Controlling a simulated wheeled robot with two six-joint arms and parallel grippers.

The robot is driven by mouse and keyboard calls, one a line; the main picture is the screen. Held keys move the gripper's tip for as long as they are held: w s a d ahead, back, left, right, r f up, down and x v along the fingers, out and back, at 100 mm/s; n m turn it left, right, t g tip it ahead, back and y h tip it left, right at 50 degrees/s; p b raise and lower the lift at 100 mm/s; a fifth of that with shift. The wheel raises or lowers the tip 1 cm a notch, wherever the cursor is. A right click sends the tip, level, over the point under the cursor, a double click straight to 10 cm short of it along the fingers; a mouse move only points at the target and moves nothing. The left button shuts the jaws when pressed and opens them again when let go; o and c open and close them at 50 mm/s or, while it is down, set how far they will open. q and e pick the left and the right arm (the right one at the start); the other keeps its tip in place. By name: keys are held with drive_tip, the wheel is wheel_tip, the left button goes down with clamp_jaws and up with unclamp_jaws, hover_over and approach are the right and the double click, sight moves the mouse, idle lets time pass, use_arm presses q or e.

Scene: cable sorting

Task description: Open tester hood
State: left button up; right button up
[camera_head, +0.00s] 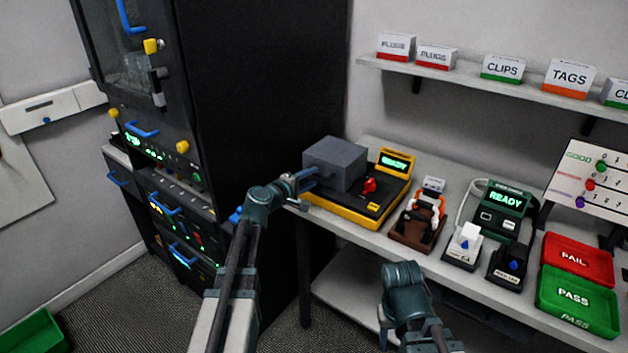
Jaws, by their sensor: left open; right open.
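The tester (365,207) is a yellow-edged black unit on the bench, with a lit green READY screen (396,162) and a red knob or lever (369,186) on top. Its grey box-shaped hood (336,161) sits over the tester's left part and looks lowered. My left gripper (306,180) is open at the hood's lower left front side. Whether it touches the hood I cannot tell. My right arm (404,290) is low in front of the bench. Its gripper's fingers are hidden behind its own wrist.
Right of the tester stand a brown fixture (418,222), a green READY device (500,205), two small stands, and red FAIL (577,258) and green PASS (578,302) trays. A tall black cabinet (262,100) stands close on the left. A shelf (480,82) with labelled boxes hangs above.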

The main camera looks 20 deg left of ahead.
use_arm(q)
drive_tip(key=shift+x, duration=1)
clamp_jaws()
idle(0.8)
